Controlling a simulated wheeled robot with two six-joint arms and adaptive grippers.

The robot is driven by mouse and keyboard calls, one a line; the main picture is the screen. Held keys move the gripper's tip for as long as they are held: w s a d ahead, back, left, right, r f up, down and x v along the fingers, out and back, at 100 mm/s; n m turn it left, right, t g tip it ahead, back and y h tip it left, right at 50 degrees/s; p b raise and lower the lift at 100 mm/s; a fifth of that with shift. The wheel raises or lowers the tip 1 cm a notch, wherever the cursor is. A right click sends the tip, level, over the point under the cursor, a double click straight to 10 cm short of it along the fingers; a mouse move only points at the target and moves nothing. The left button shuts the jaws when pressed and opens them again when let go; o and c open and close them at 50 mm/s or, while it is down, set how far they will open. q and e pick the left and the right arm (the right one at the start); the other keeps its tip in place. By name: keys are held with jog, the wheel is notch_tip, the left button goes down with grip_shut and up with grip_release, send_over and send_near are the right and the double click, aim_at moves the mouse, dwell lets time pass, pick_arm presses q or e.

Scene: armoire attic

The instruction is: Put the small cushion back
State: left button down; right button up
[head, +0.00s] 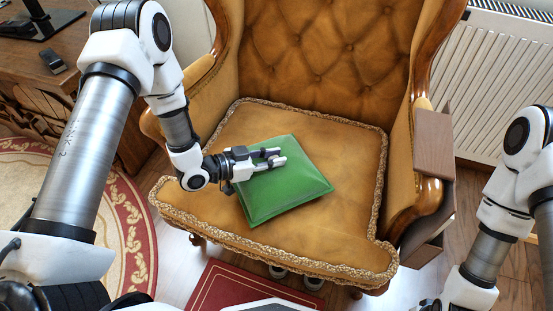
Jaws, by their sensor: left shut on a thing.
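The small green cushion (290,192) lies on, or just above, the seat of the tan tufted armchair (335,150), near the middle of the seat. My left gripper (279,157) reaches in from the left over the cushion's upper left part and is shut on it. The fingers hide a little of the cushion's top. Whether the cushion's underside touches the seat, I cannot tell. My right arm is at the lower right, beside the chair. Only a dark part of my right gripper (430,304) shows at the bottom edge; its fingers cannot be made out.
The chair's wooden-edged arms and high back surround the seat. A brown box-like object (434,145) stands by its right arm. A white radiator (510,75) is behind at right. A wooden desk (75,60) is at upper left, a round patterned rug (125,230) at left.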

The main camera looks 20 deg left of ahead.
pick_arm(q)
jog(key=shift+w, duration=0.15)
jog(key=c, duration=1)
grip_release()
jog(key=shift+a+r, duration=0.15)
jog(key=shift+r, duration=0.05)
jog(key=p+v, duration=0.4)
jog(key=v, duration=0.8)
